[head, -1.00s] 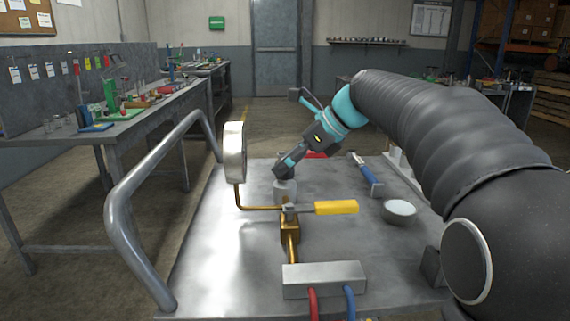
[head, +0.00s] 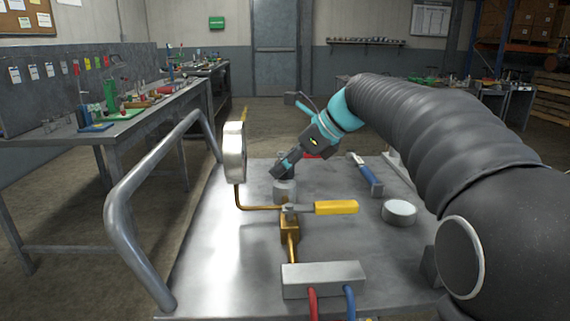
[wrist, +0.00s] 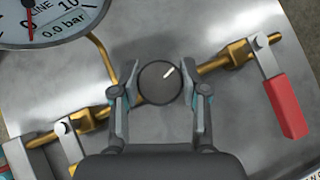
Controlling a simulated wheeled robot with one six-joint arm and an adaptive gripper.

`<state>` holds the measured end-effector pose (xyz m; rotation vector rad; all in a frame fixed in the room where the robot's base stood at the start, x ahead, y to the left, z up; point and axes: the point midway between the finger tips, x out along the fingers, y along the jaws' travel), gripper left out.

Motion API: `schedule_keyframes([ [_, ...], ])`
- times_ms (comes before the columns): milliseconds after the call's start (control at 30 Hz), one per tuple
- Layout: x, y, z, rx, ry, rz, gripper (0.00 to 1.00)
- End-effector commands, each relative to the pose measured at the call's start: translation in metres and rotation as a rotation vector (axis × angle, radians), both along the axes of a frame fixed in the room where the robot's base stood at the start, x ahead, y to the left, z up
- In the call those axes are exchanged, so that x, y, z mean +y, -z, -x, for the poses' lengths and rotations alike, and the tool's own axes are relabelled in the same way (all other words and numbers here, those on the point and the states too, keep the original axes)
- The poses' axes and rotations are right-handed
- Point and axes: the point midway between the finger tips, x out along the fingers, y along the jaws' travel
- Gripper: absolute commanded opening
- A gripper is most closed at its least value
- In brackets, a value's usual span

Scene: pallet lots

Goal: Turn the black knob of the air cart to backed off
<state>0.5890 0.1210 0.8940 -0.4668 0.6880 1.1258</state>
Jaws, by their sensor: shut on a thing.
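The black knob (wrist: 160,82) sits between my gripper's fingers in the wrist view, and its white pointer mark points up and to the right. My gripper (wrist: 160,88) is shut on the knob, with one finger on each side. In the head view my gripper (head: 281,175) reaches down to the regulator body on the air cart (head: 205,255); the knob itself is hidden there. The gauge (wrist: 50,18) reads about 0.0 bar in the wrist view. It shows edge-on in the head view (head: 235,152).
A yellow-handled valve (head: 335,208) stands in front of the regulator. A red-handled valve (wrist: 288,106) is to its right in the wrist view. A manifold block (head: 323,279) with red and blue hoses is at the near edge. A blue-handled tool (head: 370,175) and round tin (head: 399,211) lie right.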

Motion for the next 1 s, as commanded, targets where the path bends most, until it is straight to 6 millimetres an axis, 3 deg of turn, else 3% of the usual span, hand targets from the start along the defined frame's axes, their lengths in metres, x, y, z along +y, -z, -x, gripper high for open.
schedule_keyframes([
  [1000, 0.0001, 0.0007, -0.0009, 0.001, -0.702, 0.000, 0.10],
])
